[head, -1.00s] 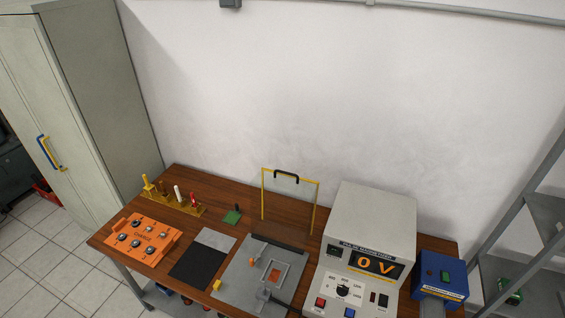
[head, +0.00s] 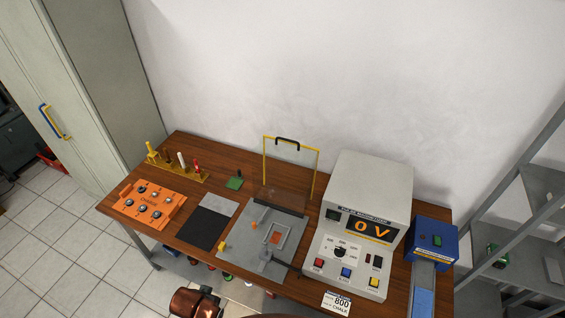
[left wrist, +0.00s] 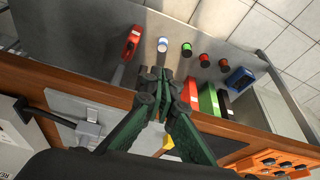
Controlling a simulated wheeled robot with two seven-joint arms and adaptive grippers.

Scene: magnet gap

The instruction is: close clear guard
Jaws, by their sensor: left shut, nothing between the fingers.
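The clear guard (head: 289,166) has a yellow frame and a black handle (head: 288,141) on its top bar. It stands upright, raised at the back of the grey fixture plate (head: 235,255). The plate's recess with an orange piece (head: 275,238) is uncovered. In the left wrist view my left gripper (left wrist: 158,76) is shut and empty, over the front edge of the bench. Part of the fixture plate (left wrist: 65,104) shows to its left. The guard is not seen there. My right gripper is in neither view.
The tester box (head: 362,215), reading 0 V, stands right of the fixture, with a blue unit (head: 434,240) beyond it. An orange panel (head: 148,203) and a dark mat (head: 202,229) lie left. Several coloured items, including a blue block (left wrist: 240,79), sit on the lower shelf.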

